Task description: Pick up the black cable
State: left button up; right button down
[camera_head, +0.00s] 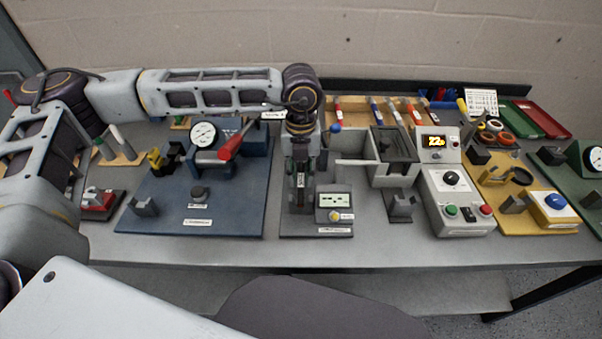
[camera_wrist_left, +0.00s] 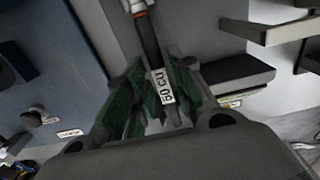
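The black cable (camera_wrist_left: 150,40) shows in the left wrist view, with a copper-coloured end at the top and a white tag marked "60 CU". My left gripper (camera_wrist_left: 165,95) points down with its green-padded fingers on either side of the cable at the tag. I cannot tell whether the pads press on it. In the head view my left gripper (camera_head: 302,185) is over the grey board in the middle of the bench, and it hides most of the cable. My right gripper is not in view.
A blue board with a dial gauge (camera_head: 203,135) and red lever lies left. A meter box (camera_head: 334,206) stands close right of my gripper. A grey control box (camera_head: 455,195) and a yellow board (camera_head: 540,190) lie further right. Hand tools lie behind.

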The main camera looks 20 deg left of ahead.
aim_at(301, 176)
pick_arm(q)
grip_shut()
jog(key=shift+r, duration=0.15)
dwell(0.4)
notch_tip(301, 176, up, 18)
dwell(0.7)
dwell(0.4)
